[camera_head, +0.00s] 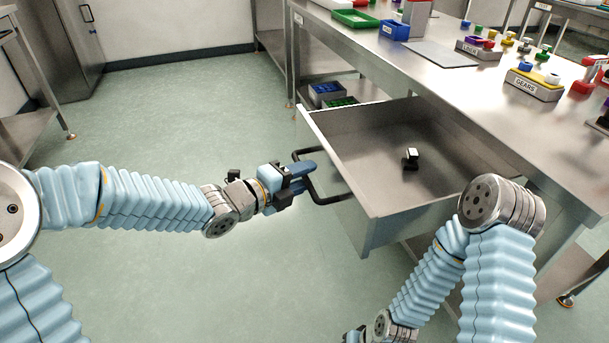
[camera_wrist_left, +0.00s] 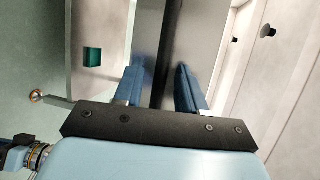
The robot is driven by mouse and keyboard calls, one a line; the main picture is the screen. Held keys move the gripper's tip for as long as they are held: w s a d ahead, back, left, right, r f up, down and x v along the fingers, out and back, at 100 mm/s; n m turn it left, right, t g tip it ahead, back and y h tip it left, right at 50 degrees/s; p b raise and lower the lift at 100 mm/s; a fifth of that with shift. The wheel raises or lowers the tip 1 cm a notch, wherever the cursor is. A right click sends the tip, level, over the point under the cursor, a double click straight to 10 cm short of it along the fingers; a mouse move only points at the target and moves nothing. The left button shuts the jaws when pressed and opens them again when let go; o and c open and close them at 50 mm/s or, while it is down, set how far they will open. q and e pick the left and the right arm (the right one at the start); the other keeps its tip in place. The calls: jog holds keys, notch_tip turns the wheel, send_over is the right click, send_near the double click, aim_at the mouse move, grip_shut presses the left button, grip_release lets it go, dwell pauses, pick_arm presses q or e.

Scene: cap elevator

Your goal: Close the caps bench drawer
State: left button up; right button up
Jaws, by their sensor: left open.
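The caps bench drawer (camera_head: 375,165) is pulled far out of the steel bench (camera_head: 480,110) in the head view. A small black-and-white object (camera_head: 412,157) lies inside it. A dark bar handle (camera_head: 328,199) is on its front panel. My left gripper (camera_head: 307,172) is at the handle's far part, its fingers overlapping it in the picture. The left wrist view shows the two blue fingers (camera_wrist_left: 163,88) apart, with a dark strip, apparently the handle, between them. I cannot tell whether they touch it. My right arm hangs in front of the drawer; its fingertips are out of view.
On the bench top are a green tray (camera_head: 356,18), a blue bin (camera_head: 394,30), a gears holder (camera_head: 535,85) and several coloured parts. Blue and green bins (camera_head: 327,94) sit on the lower shelf. The floor (camera_head: 180,120) left of the drawer is clear.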

pick_arm(q)
jog(key=shift+w+d, duration=0.25)
jog(key=shift+d, duration=0.05)
grip_shut()
jog(key=shift+f, duration=0.1)
